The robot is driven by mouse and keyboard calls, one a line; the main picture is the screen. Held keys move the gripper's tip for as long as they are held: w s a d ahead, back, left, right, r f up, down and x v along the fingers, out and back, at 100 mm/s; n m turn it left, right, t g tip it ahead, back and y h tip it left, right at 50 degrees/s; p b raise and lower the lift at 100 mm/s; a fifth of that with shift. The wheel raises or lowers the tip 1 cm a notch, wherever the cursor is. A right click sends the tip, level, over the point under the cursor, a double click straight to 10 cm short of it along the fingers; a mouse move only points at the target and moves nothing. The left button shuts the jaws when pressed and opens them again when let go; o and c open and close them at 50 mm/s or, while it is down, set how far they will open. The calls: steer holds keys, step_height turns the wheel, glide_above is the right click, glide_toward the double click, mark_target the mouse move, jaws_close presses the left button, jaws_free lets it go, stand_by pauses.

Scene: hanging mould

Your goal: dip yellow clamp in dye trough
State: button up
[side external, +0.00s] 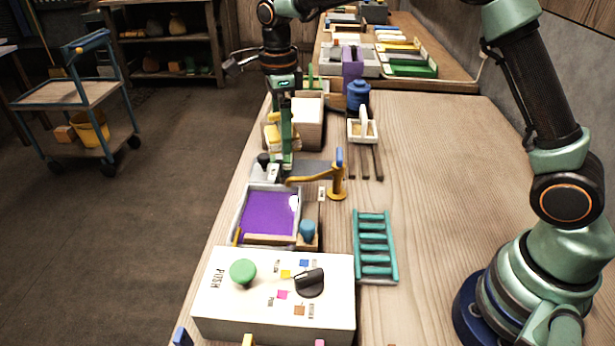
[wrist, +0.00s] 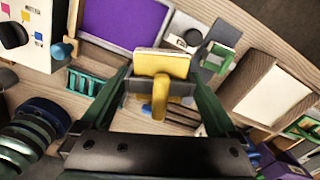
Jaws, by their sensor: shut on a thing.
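The yellow clamp (wrist: 162,64) is between the two fingers of my gripper (wrist: 158,78) in the wrist view, and the gripper is shut on it. In the side view my gripper (side external: 283,150) points down over the bench, with a yellow part of the clamp (side external: 271,133) showing to its left; the rest is partly hidden by a green finger. The dye trough (side external: 237,222) is a pale-rimmed tray of purple dye, nearer the side camera than my gripper. Its purple dye (wrist: 125,20) also shows at the top of the wrist view. The clamp is apart from the dye.
A yellow tap-like post (side external: 337,185) with a blue top stands right of my gripper, beside the trough. A white control box (side external: 235,305) and a teal rack (side external: 375,247) are nearer. A cream box (side external: 308,125) stands behind.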

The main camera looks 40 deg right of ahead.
steer(key=n, duration=0.2)
glide_toward(270, 228)
steer(key=shift+f, duration=2.75)
steer(key=shift+r, duration=0.1)
stand_by(2.2)
step_height(270, 228, up, 7)
stand_by(1.3)
stand_by(0.5)
